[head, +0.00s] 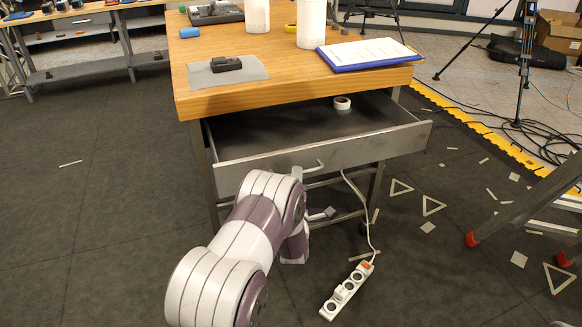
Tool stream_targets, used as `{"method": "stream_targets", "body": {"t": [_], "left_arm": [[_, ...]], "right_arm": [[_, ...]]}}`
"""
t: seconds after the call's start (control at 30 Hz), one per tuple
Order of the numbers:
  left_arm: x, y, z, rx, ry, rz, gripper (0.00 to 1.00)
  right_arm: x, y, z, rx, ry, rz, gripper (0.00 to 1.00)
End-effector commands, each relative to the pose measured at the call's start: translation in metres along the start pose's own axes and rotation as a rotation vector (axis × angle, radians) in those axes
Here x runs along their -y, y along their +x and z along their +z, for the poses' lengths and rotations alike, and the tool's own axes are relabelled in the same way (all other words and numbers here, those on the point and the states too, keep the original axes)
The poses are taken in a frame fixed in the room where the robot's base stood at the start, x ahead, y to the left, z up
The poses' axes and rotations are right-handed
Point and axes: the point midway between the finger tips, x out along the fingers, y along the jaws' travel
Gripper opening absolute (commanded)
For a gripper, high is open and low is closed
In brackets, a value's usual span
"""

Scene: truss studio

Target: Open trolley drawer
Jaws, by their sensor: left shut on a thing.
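The trolley (188,88) has a wooden top and a metal frame. Its grey metal drawer (375,150) is pulled out toward me, and the dark inside shows. A roll of white tape (342,103) lies in the drawer. The handle (318,166) is on the middle of the drawer front. My left gripper (298,172) is at the left end of the handle and shut on it, with the fingertips partly hidden by my arm. My right gripper is not in view.
On the top are two white cylinders (311,22), a blue clipboard (365,54) and a black item on a grey mat (227,64). A power strip (347,290) with its cable lies on the floor. Tripod legs, cables and scraps are at right. The left floor is mostly clear.

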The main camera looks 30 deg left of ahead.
Motion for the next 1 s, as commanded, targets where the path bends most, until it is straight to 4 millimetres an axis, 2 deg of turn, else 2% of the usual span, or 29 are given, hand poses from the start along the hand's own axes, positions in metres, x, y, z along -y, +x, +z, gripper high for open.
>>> {"method": "stream_targets", "body": {"t": [0.1,0.3,0.8,0.83,0.9,1.0], "left_arm": [[-0.004,-0.016,0.007,0.002,0.0,-0.003,0.0],[-0.006,-0.033,0.013,0.0,0.0,-0.002,0.0],[-0.007,-0.038,0.015,-0.001,-0.001,-0.002,0.0],[-0.007,-0.038,0.015,-0.001,-0.001,-0.002,0.19],[-0.007,-0.038,0.015,-0.001,-0.001,-0.001,0.38],[-0.007,-0.038,0.015,-0.001,-0.001,-0.001,0.38]], "right_arm": [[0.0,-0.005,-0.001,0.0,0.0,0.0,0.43],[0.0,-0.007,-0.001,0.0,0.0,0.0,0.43],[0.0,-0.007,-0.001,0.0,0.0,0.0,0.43],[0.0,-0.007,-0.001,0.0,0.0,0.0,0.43],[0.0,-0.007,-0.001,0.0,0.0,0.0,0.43],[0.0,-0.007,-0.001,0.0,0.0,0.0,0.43]]}}
